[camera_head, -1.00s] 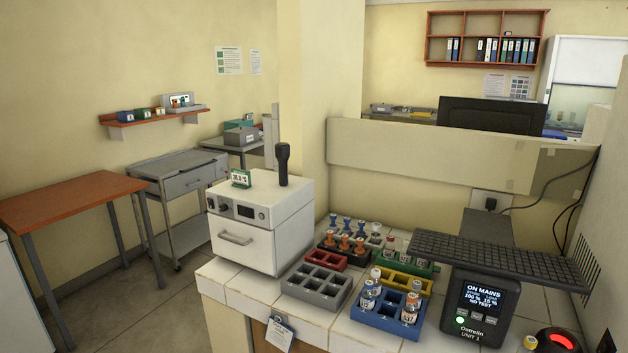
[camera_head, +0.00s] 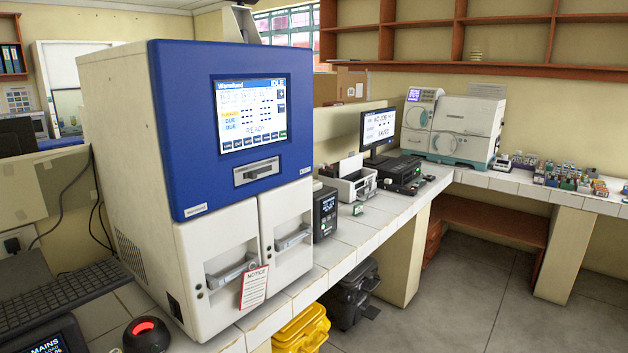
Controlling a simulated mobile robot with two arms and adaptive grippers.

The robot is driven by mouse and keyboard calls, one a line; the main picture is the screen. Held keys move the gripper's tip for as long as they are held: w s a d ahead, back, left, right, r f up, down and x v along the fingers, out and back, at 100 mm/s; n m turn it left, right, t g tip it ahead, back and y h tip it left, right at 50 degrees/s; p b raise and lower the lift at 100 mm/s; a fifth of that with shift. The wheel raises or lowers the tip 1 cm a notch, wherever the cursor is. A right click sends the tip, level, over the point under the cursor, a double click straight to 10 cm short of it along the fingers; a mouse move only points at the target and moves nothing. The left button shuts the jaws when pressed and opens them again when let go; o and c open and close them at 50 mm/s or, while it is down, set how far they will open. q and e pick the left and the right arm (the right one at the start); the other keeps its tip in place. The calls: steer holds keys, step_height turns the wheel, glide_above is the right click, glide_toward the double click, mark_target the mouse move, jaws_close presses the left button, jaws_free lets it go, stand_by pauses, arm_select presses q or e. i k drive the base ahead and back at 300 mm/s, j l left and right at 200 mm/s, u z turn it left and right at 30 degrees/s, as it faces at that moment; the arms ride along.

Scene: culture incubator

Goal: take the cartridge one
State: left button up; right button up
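I cannot make out a cartridge for certain in this view. A large white machine with a blue upper front (camera_head: 180,140) stands close on the left of the bench. Its lit screen (camera_head: 250,115) shows "IDLE" and "READY". A grey slot unit (camera_head: 257,172) sits below the screen, and I cannot tell what is in it. Two white lower fronts have recessed handles (camera_head: 230,272), and a notice card (camera_head: 253,288) hangs between them. Neither of my grippers is in view.
Along the bench stand a dark display unit (camera_head: 325,213), a white printer-like box (camera_head: 347,183), a monitor (camera_head: 378,128) and a white instrument (camera_head: 468,128). Small coloured racks (camera_head: 568,178) stand far right. A yellow bin (camera_head: 303,328) is below the bench. Floor at right is clear.

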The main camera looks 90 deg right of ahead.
mark_target(419, 184)
steer(key=z, duration=3.45)
steer(key=i+l+z, duration=0.1)
steer(key=i+z, duration=0.3)
steer(key=i, duration=2.6)
